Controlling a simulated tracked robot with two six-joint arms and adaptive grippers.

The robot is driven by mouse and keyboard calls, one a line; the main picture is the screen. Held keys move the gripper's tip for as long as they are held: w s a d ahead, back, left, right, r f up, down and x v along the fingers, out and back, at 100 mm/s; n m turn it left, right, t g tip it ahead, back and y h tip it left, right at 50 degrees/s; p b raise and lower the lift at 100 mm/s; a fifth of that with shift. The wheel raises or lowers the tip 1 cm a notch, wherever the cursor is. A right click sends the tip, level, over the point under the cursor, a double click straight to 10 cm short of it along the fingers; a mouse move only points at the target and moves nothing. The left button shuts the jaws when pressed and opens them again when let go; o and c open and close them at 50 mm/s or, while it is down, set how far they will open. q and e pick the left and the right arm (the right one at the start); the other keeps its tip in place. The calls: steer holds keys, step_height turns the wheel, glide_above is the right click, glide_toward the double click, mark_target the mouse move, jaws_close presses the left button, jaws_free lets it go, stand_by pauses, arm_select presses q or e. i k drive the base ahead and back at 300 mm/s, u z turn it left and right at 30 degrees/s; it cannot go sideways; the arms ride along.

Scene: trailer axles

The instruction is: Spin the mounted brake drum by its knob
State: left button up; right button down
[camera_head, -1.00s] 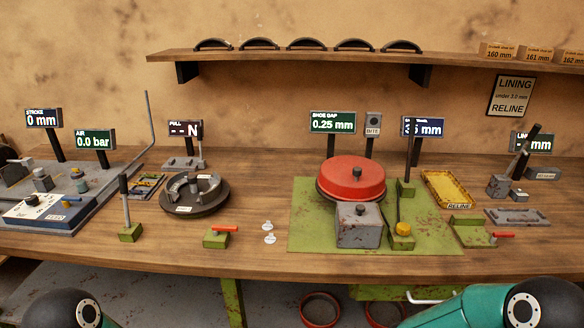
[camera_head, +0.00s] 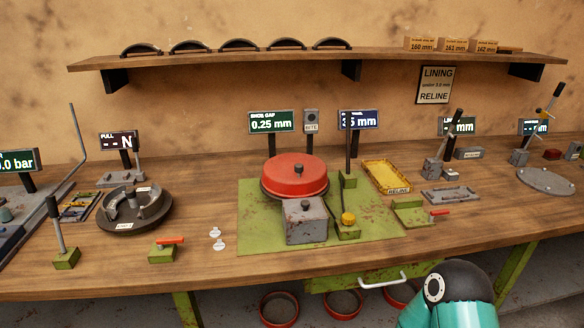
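The red brake drum (camera_head: 296,178) sits mounted on the green base plate (camera_head: 262,238) in the middle of the bench. Its small dark knob (camera_head: 297,162) stands up from the top. A grey block (camera_head: 306,222) with a dark knob of its own stands directly in front of the drum and hides part of its front rim. A teal arm part of mine shows at the bottom right. Neither gripper is in view.
A dark round plate with brake shoes (camera_head: 133,208) lies to the left. A lever with a yellow knob (camera_head: 348,219) stands right of the grey block. A yellow tray (camera_head: 386,177) lies further right. A green drawer (camera_head: 350,280) is below the bench edge.

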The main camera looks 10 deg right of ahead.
mark_target(290, 175)
steer(key=z, duration=2.2)
steer(key=i, duration=0.15)
steer(key=u, duration=3.7)
steer(key=k, duration=1.05)
steer(key=z, duration=1.1)
steer(key=i, duration=1)
steer(key=u, duration=0.05)
